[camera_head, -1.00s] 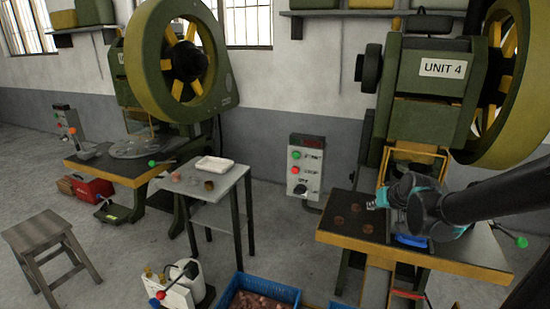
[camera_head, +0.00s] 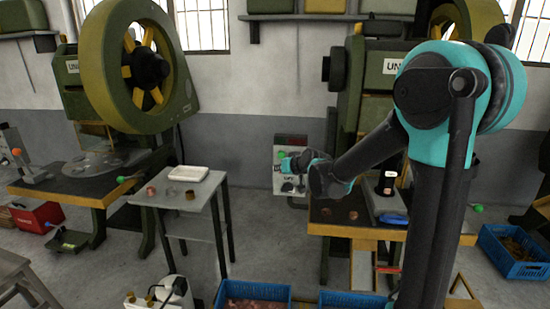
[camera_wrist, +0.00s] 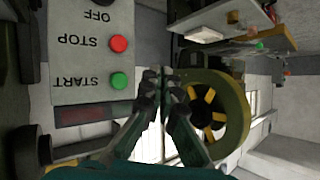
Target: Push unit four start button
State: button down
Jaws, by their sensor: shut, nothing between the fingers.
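The unit four press (camera_head: 345,85) stands behind my arm, its sign partly hidden. In the wrist view the box (camera_wrist: 70,18) appears upside down, with a green START button (camera_wrist: 119,80) and a red STOP button (camera_wrist: 119,43). My gripper (camera_wrist: 160,75) is shut and empty, its tips to the right of the green button in that picture. I cannot tell whether they touch the box. The green button (camera_head: 281,155) shows beside the fingertips in the head view.
A press table (camera_head: 325,229) with copper pieces lies below my forearm. A small grey table (camera_head: 205,190) with a white tray (camera_head: 188,173) stands to the left. Blue crates (camera_head: 253,292) sit on the floor in front. Another press (camera_head: 85,90) stands at the left.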

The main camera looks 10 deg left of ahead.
jog(key=shift+w, duration=0.1)
send_near(279, 157)
jog(key=shift+w+a+f, duration=0.75)
jog(key=shift+a+f, duration=0.15)
jog(key=shift+w+a+f, duration=0.75)
jog(key=shift+a+f, duration=0.15)
jog(key=shift+w, duration=0.1)
dwell(0.4)
jog(key=shift+w, duration=0.3)
jog(key=shift+w, duration=0.5)
dwell(0.7)
jog(key=shift+s, duration=0.95)
jog(key=shift+s, duration=0.1)
